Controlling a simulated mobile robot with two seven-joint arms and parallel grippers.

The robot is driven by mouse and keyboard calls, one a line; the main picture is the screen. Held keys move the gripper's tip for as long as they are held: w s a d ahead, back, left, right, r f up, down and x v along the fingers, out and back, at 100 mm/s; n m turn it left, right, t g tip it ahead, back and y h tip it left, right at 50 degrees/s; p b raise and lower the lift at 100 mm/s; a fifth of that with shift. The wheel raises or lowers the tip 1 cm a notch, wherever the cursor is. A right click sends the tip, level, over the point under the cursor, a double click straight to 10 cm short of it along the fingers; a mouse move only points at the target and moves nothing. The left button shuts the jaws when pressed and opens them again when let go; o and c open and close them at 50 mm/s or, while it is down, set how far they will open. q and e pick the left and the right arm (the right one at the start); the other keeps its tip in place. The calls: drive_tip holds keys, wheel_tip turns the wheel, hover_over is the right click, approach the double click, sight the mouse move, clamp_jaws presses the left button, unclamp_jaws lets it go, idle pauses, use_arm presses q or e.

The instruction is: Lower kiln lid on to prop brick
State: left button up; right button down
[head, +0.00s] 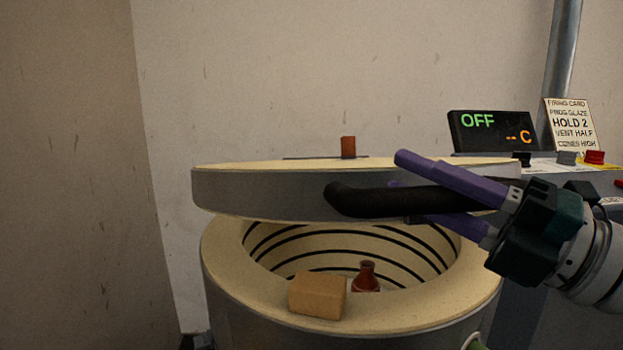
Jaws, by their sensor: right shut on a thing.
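The kiln lid (265,192) is a round slab with a metal band and a cream top. It hangs above the kiln (228,268), nearly level, with a gap at the front. The tan prop brick (317,295) lies on the kiln's front rim, apart from the lid above it. My right gripper (412,187) comes in from the right. Its purple fingers are shut around the black lid handle (360,201) at the lid's front. The back of the kiln mouth is hidden by the lid. My left gripper is not in view.
A brown-red bottle (367,277) stands inside the kiln, behind the brick. A small orange-brown block (348,147) shows at the lid's top. At the right are a controller reading OFF (492,131), a firing card (570,124) and a red button (594,157).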

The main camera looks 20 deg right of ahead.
wheel_tip(320, 180, down, 10)
drive_tip(key=s+n+b, duration=0.1)
drive_tip(key=b, duration=0.8)
drive_tip(key=shift+s+a+r+n+t+y, duration=0.2)
drive_tip(key=shift+s+n+t+y, duration=0.1)
drive_tip(key=shift+y, duration=0.1)
drive_tip(key=c, duration=0.9)
unclamp_jaws()
drive_tip(key=shift+s, duration=0.1)
drive_tip(key=v, duration=1)
drive_tip(key=shift+b, duration=0.4)
